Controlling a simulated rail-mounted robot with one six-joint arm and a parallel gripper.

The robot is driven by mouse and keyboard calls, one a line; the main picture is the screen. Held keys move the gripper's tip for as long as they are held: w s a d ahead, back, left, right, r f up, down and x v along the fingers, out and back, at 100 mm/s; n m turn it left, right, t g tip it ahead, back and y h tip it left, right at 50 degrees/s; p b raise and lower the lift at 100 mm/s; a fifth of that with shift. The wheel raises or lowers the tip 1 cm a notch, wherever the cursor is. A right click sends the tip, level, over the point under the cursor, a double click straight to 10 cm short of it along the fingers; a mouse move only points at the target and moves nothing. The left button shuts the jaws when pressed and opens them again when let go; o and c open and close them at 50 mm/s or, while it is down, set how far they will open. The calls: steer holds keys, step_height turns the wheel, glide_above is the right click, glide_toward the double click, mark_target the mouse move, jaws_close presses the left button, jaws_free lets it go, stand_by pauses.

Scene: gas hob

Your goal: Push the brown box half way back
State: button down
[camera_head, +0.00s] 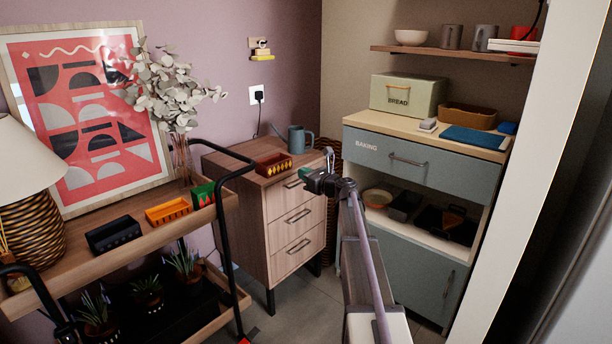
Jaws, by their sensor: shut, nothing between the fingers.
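A small reddish-brown box (273,165) with a row of yellowish marks on its side sits on top of the wooden drawer unit (250,172), near the front edge. It looks like the brown box, though a brown open tray (468,117) also stands on the counter at the right. My gripper (306,175) is shut and empty. In the picture it is just right of and slightly below the reddish-brown box, by the drawer unit's right front corner. A gap shows between them, but the exact depth is hard to tell.
A blue-grey mug (297,139) stands behind the box on the drawer unit. A shelf trolley (130,225) at the left holds black (113,234), orange (168,211) and green (203,195) boxes. A bread bin (407,95) stands on the right cabinet (430,180).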

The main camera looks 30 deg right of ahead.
mark_target(279, 163)
steer(key=x, duration=1)
